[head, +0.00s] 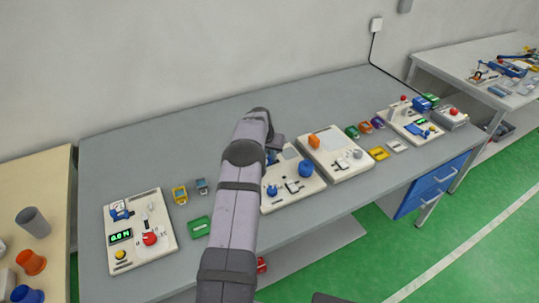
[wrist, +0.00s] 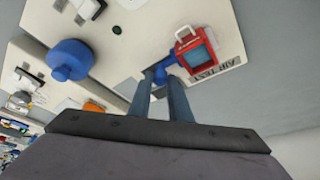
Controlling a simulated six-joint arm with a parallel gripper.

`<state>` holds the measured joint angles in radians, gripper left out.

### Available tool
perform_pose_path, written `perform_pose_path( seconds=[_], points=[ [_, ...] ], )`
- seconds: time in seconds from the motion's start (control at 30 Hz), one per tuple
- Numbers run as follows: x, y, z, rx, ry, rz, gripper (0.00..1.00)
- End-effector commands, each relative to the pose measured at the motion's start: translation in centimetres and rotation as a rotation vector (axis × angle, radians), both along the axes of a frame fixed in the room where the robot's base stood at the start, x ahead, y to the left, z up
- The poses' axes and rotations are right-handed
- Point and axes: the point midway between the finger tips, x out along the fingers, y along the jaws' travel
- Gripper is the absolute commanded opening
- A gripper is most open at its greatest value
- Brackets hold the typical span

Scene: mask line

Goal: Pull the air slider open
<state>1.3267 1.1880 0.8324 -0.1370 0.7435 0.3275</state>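In the wrist view a white panel carries a red-framed blue gauge (wrist: 196,50) beside a label (wrist: 215,71) reading AIR TEST. A blue fitting (wrist: 166,64) sits at the gauge's lower left, likely part of the air slider. My gripper (wrist: 160,76) has its two fingertips at this fitting, with a gap between the fingers. Whether they grip it or only stand around it cannot be told. In the head view my gripper (head: 275,143) is over the back of the middle panel (head: 305,190), and my arm hides part of that panel.
The middle panel also has a blue knob (head: 305,168), a second blue knob (head: 271,190) and a white switch (head: 291,186). Another panel (head: 335,150) stands close on the right. A panel with a red knob (head: 149,239) is at left. The bench's back left is clear.

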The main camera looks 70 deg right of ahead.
Motion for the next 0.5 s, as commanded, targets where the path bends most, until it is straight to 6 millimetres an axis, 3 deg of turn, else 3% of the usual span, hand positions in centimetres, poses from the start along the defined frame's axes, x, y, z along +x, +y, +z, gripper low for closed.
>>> perform_pose_path(
  seconds=[0.5],
  points=[
    [-2.1, -2.2, -0.1, -0.004, -0.001, -0.002, 0.00]
  ],
)
